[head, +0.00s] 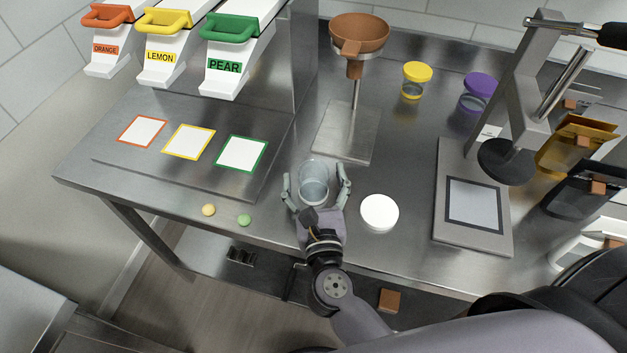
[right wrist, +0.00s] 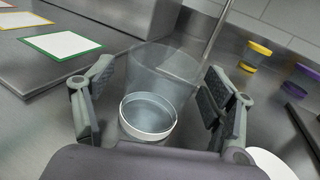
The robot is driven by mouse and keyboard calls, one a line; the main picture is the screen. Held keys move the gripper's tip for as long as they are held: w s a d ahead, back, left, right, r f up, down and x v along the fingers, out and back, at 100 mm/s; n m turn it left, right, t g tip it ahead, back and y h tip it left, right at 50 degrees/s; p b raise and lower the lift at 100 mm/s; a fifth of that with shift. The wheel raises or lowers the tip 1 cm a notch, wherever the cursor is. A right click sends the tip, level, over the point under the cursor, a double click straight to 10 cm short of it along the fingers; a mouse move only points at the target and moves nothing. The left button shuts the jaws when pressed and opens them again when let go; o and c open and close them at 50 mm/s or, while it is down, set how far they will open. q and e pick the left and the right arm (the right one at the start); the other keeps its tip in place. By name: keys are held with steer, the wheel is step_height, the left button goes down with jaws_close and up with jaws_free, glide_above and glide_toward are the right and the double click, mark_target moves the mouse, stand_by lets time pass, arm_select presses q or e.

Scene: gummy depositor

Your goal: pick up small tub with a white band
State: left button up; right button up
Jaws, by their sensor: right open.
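The small clear tub (head: 314,186) stands on the steel table near its front edge. In the right wrist view the see-through tub (right wrist: 163,75) shows a white band (right wrist: 148,135) around its lower part. My right gripper (head: 316,187) is open, with one finger on each side of the tub. In the right wrist view the fingers of my right gripper (right wrist: 160,98) show gaps to the tub on both sides. My left gripper is not in view.
A round white lid (head: 380,212) lies right of the tub. Yellow (head: 208,210) and green (head: 244,220) gummies lie to the left. A funnel stand (head: 345,135) is behind, and a press (head: 475,195) stands right. Yellow-lidded (head: 415,80) and purple-lidded (head: 478,92) tubs stand farther back.

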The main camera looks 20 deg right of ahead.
steer(key=shift+c, duration=0.2)
steer(key=c, duration=1.2)
